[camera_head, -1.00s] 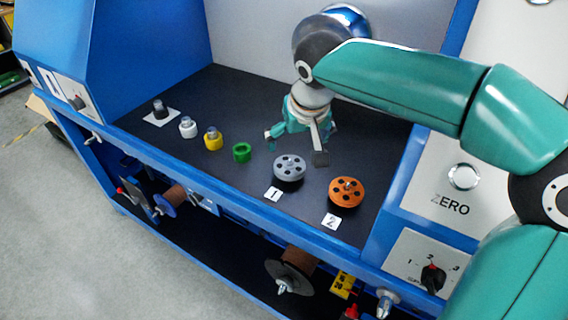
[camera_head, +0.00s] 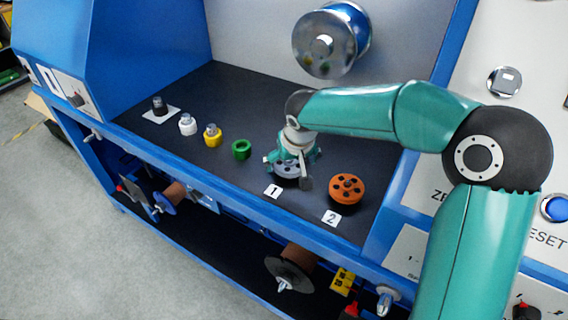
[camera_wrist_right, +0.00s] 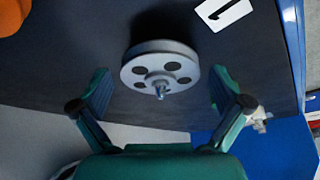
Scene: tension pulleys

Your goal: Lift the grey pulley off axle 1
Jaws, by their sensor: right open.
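The grey pulley (camera_head: 286,170) sits at the spot marked by the label 1 (camera_head: 273,191) on the black bench top, partly hidden under my right gripper (camera_head: 289,172). In the right wrist view the grey pulley (camera_wrist_right: 160,67) shows its round holed face with a small axle tip at its centre. My right gripper (camera_wrist_right: 158,97) is open in that view, its two fingers on either side of the pulley, with a gap between each finger and the rim. My left gripper is not in view.
An orange pulley (camera_head: 347,189) sits right of the grey one, by label 2 (camera_head: 330,218). Green (camera_head: 241,149), yellow (camera_head: 212,135) and white (camera_head: 187,124) parts stand in a row to the left. A large metal cylinder (camera_head: 325,45) juts from the back wall.

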